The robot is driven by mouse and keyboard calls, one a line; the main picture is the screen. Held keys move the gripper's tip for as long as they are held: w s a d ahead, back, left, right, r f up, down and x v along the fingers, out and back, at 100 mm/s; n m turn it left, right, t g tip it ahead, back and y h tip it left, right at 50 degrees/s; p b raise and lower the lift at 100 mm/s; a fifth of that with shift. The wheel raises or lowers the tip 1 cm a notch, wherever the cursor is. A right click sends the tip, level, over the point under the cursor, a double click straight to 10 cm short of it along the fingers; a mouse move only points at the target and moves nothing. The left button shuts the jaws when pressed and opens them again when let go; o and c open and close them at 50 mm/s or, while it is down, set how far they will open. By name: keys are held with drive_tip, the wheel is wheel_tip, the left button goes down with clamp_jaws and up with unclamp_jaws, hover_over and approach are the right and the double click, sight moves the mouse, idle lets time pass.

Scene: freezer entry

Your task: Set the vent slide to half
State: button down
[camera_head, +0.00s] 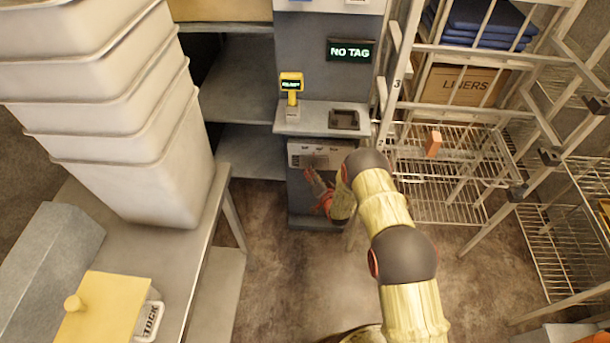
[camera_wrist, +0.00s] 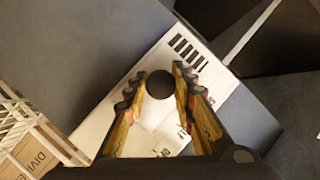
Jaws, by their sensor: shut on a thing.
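The vent (camera_head: 300,150) is a pale panel on the grey column's lower front, below a small shelf. In the wrist view the vent plate (camera_wrist: 187,50) is white with a row of dark slots and printed marks, partly covered by my fingers. A dark round knob (camera_wrist: 160,84) of the vent slide stands between my fingertips. My gripper (camera_head: 311,176) reaches to the vent from the right and is shut on the knob. It also shows in the wrist view (camera_wrist: 157,88). The slide's exact setting cannot be read.
Above the vent, the shelf (camera_head: 308,120) holds a small yellow-topped display (camera_head: 291,83) and a dark tray (camera_head: 344,119). A "NO TAG" sign (camera_head: 350,51) hangs above. A wire rack (camera_head: 445,190) stands close on the right. Stacked white tubs (camera_head: 140,150) stand on the left table.

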drive_tip(key=shift+d, duration=1.15)
drive_tip(key=c, duration=1.5)
unclamp_jaws()
drive_tip(key=shift+o, duration=0.2)
drive_tip(key=v, duration=1.2)
